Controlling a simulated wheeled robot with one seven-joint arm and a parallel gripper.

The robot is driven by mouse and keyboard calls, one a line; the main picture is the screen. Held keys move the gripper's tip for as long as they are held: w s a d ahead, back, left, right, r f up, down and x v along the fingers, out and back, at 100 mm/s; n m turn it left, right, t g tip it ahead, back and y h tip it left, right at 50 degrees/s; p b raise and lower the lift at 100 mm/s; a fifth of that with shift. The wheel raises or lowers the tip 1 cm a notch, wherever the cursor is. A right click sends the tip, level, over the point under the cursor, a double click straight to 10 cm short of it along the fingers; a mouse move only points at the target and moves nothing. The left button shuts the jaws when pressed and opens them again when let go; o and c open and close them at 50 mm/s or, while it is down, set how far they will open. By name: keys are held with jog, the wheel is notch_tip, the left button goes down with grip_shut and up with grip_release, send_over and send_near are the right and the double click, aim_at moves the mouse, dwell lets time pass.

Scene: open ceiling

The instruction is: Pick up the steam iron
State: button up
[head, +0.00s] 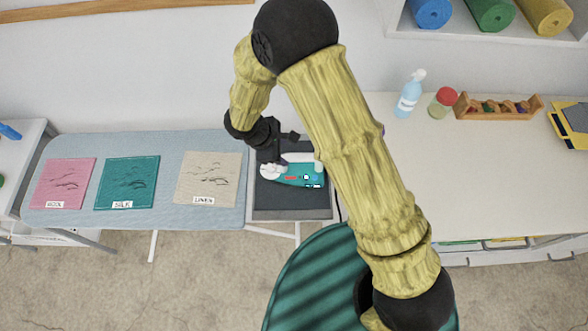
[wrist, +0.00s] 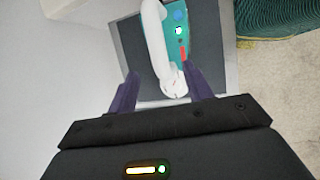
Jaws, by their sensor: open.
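The steam iron (head: 300,174) has a teal body and a white handle. It lies on a dark rest pad (head: 268,205) at the right end of the ironing board. In the wrist view the iron (wrist: 180,45) points away from me, with its white handle on the left and small lights on the teal part. My gripper (wrist: 160,92) is open, its two purple fingers on either side of the iron's near end, with nothing held. In the head view my gripper (head: 272,160) is at the iron's left end, partly hidden by my wrist. I cannot tell whether the fingers touch the iron.
Pink (head: 63,182), teal (head: 126,182) and beige (head: 208,178) cloths lie on the blue ironing board (head: 170,146) at left. A counter (head: 480,165) at right holds a spray bottle (head: 410,95), a red-lidded jar (head: 442,101) and a wooden rack (head: 500,106). A wall rises behind.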

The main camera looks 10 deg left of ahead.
aim_at(292, 156)
jog(key=shift+p+x, duration=0.55)
jog(key=shift+x, duration=1.8)
jog(key=shift+d, duration=0.1)
jog(key=shift+w+d+f+p, duration=0.25)
jog(key=shift+f+p, duration=0.2)
jog(key=shift+p, duration=0.2)
jog(key=shift+p+x, duration=0.85)
jog(key=shift+x, duration=1.15)
grip_shut()
